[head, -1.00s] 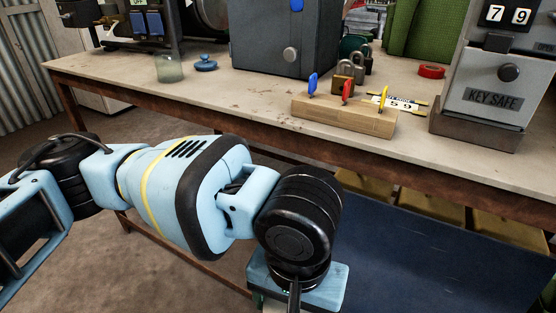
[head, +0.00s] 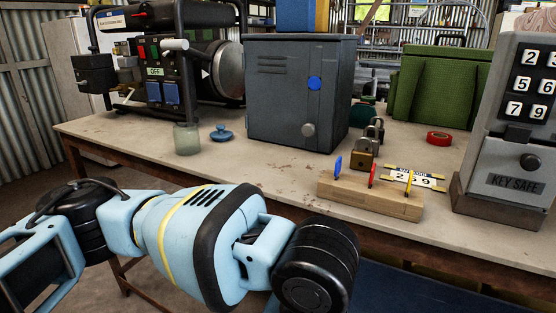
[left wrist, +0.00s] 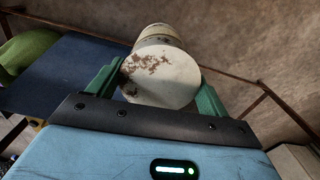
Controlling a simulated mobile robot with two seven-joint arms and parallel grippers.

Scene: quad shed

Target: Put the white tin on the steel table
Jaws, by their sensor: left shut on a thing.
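The white tin (left wrist: 160,78) shows in the left wrist view, with brown rust marks on its round pale end. My left gripper (left wrist: 158,92) is shut on it, with a green finger on each side. In the head view my left arm comes in from the left, but its gripper and the tin are below the picture's edge. My right gripper is in neither view. I cannot tell a steel table for sure; the bench (head: 280,176) in the head view has a pale, stained top.
On the bench stand a grey metal box (head: 285,95), a glass jar (head: 187,138), a blue lid (head: 221,133), a wooden key block (head: 370,195), padlocks (head: 365,155), red tape (head: 439,138) and a key safe (head: 505,130). The bench's front left is clear.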

